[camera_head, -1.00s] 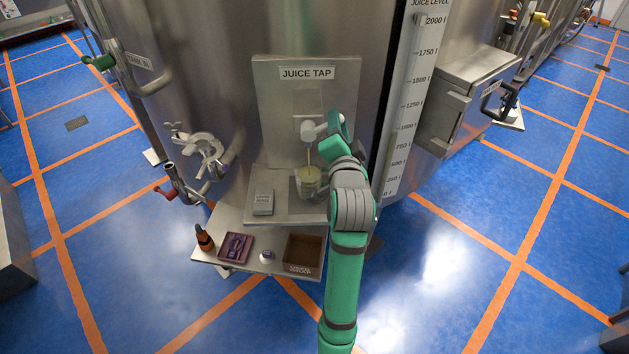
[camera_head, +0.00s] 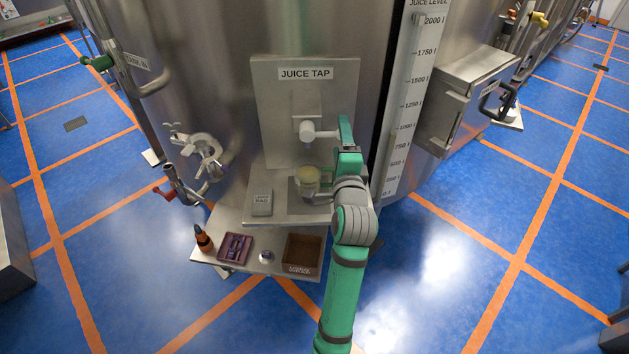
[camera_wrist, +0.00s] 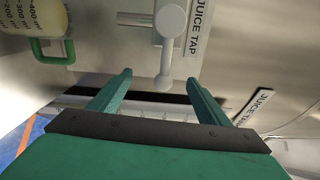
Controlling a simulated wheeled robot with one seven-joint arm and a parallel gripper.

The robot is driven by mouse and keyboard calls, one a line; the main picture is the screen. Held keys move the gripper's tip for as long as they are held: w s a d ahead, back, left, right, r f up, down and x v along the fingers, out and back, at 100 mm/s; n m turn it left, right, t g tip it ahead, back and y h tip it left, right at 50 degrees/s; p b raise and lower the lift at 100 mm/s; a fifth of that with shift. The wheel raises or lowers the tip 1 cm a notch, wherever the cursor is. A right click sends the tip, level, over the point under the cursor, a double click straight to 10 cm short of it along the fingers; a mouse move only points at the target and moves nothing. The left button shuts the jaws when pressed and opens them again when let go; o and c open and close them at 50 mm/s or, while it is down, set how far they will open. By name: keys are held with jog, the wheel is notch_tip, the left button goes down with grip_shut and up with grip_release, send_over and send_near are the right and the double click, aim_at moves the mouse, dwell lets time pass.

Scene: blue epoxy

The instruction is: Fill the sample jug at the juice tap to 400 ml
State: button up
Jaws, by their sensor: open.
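The sample jug (camera_head: 308,182), clear with pale yellow juice in it, stands upright under the juice tap (camera_head: 307,132). In the wrist view the jug (camera_wrist: 32,18) shows at the upper left with its ml scale and green handle; the juice looks high, near the 400 ml mark, but I cannot read the exact level. No stream shows between spout and jug. The tap lever (camera_wrist: 164,55) has a round end, seen beyond and between my fingertips. My gripper (camera_head: 345,130) is open and empty, just right of the tap; it also shows in the wrist view (camera_wrist: 158,85).
A grey block (camera_head: 262,202) stands left of the jug. On the lower shelf are an orange-and-dark bottle (camera_head: 203,240), a purple tray (camera_head: 222,258), a small white item (camera_head: 265,256) and a brown box (camera_head: 288,262). The steel tank rises close behind.

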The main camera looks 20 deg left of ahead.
jog(key=v, duration=0.7)
dwell(0.3)
jog(key=shift+s, duration=0.15)
